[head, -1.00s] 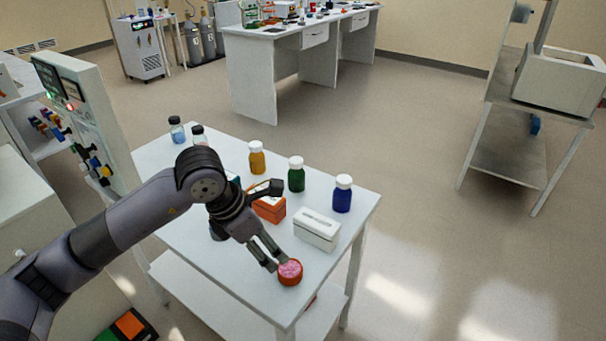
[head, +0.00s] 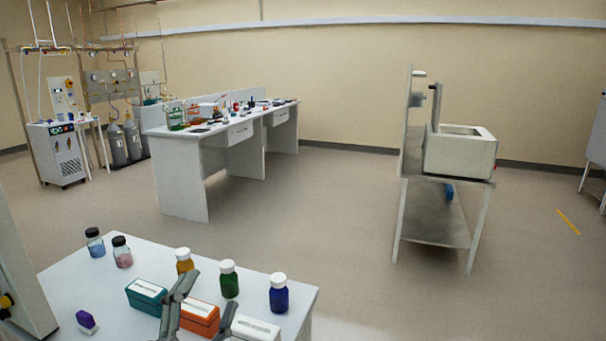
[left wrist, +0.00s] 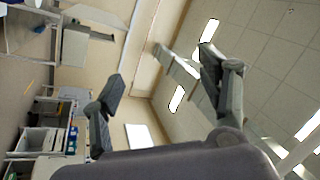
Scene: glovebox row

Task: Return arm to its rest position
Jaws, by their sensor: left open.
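My left gripper (head: 208,292) shows at the bottom of the head view with its two fingers apart and pointing up. It stands in front of the orange box (head: 200,318) and white box (head: 255,328). In the left wrist view the gripper (left wrist: 168,85) is open and empty, with the room's walls and ceiling lights beyond its fingers. The rest of my left arm is out of the head view. My right gripper is not in view.
The white table (head: 60,275) holds a teal box (head: 146,296), a purple item (head: 86,321), a blue bottle (head: 279,295), a green bottle (head: 229,281), an amber bottle (head: 184,262) and two black-capped vials. Open floor lies beyond, before the long bench (head: 180,180) and metal stand (head: 435,215).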

